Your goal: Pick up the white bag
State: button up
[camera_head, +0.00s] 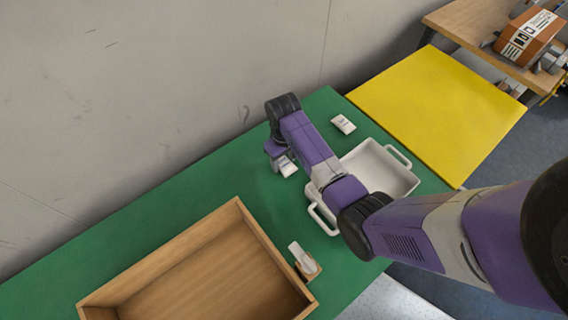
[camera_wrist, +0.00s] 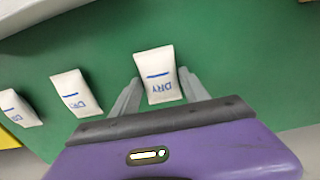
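A small white bag (camera_wrist: 158,66) with a blue line and the letters DRY lies on the green table in the wrist view. My gripper (camera_wrist: 160,77) is open, with one finger on each side of this bag. I cannot tell whether either finger touches it. In the head view the bag (camera_head: 287,166) shows just below my gripper (camera_head: 279,157), whose fingers are mostly hidden there. Two similar bags lie to the left in the wrist view, a nearer one (camera_wrist: 76,92) and a farther one (camera_wrist: 19,108). One such bag (camera_head: 343,124) shows near the table's far end.
A white tray with handles (camera_head: 397,158) stands partly under my arm. A wooden box (camera_head: 160,263) stands at the front left, with a white scanner-like device (camera_head: 303,258) beside it. A yellow table (camera_head: 430,105) adjoins the green table (camera_head: 200,195). A wall runs along the back.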

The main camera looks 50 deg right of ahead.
jog(key=c, duration=0.9)
jog(key=shift+r, duration=0.15)
